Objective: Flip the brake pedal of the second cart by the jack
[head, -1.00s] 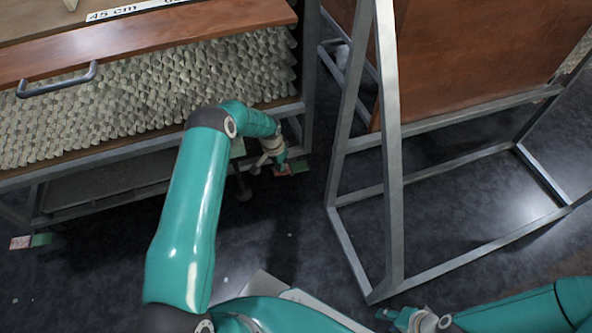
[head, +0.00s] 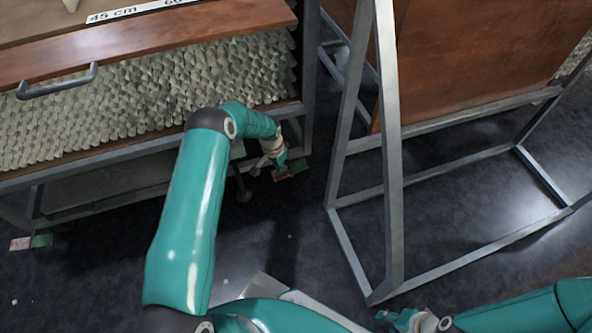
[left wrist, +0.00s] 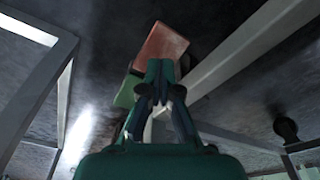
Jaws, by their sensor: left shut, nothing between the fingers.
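A brake pedal with a red half (head: 282,176) and a green half (head: 302,165) sits low by the near right corner of a cart (head: 150,165) filled with glass tubing. My left gripper (head: 281,168) is shut and empty, its tips down at the red half. In the left wrist view, the shut tips (left wrist: 161,68) overlap the red half (left wrist: 162,42), and the green half (left wrist: 127,93) shows partly behind them. Whether they touch cannot be told. My right gripper (head: 387,316) is low in the head view; its jaws are too small to judge. No jack is recognisable.
Another red-and-green pedal (head: 40,241) is at the cart's near left corner. A grey metal frame with a brown panel (head: 470,65) stands close on the right, its slanted post (head: 391,150) near my arm. Dark floor (head: 100,285) is open in front.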

